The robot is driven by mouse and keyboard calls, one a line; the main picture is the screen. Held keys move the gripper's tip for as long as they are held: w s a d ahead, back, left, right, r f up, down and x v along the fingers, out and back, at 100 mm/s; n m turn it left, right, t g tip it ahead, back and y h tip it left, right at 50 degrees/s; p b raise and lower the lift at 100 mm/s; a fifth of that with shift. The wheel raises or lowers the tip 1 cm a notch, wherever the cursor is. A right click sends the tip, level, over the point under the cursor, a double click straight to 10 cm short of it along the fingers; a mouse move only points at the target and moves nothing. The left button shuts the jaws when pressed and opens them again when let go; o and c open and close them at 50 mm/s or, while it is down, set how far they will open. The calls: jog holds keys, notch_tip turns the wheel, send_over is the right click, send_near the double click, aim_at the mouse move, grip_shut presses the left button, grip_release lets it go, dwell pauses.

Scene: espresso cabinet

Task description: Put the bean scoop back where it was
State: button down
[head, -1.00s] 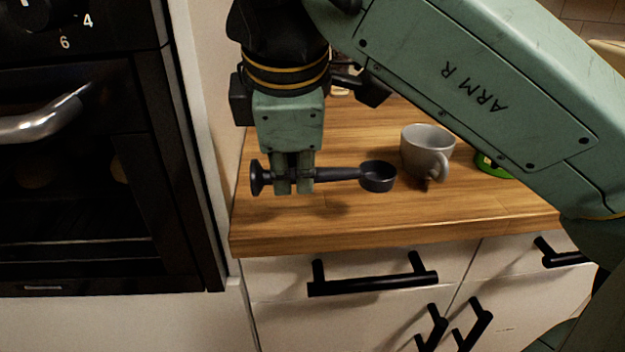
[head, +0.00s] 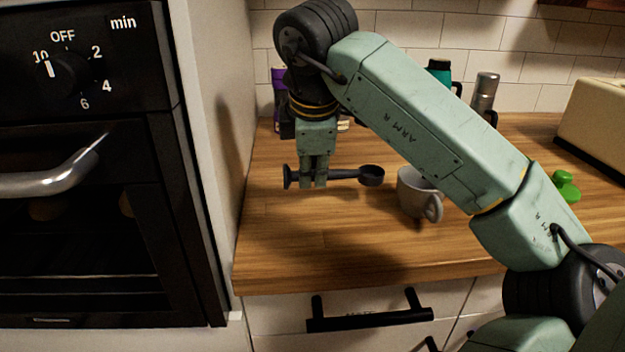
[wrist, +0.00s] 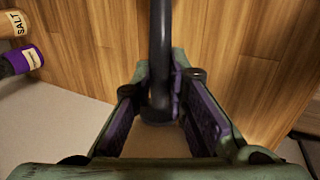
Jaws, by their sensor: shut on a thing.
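My gripper (head: 313,184) is shut on the handle of the black bean scoop (head: 371,176) over the left part of the wooden counter (head: 290,245). The scoop lies level across the fingers. Its round cup points right and its flared handle end points left. I cannot tell how far it is above the counter. In the wrist view the scoop's dark handle (wrist: 160,55) runs between the two fingers (wrist: 160,120). A grey mug (head: 412,198) stands just right of the scoop's cup.
A black oven (head: 85,230) and a pale side panel bound the counter on the left. A purple-labelled jar (wrist: 22,60) and a salt jar (wrist: 12,24) are in the wrist view. A steel flask (head: 484,95), green object (head: 566,186) and cream appliance (head: 600,125) stand right. The front-left counter is clear.

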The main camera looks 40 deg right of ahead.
aim_at(312, 200)
jog(key=shift+f+p, duration=0.45)
jog(key=shift+f, duration=1.35)
jog(key=shift+f, duration=0.15)
jog(key=c, duration=1.6)
grip_release()
jog(key=shift+r, duration=0.3)
jog(key=b+v, duration=0.2)
jog(key=v, duration=1)
jog(key=shift+f, duration=0.15)
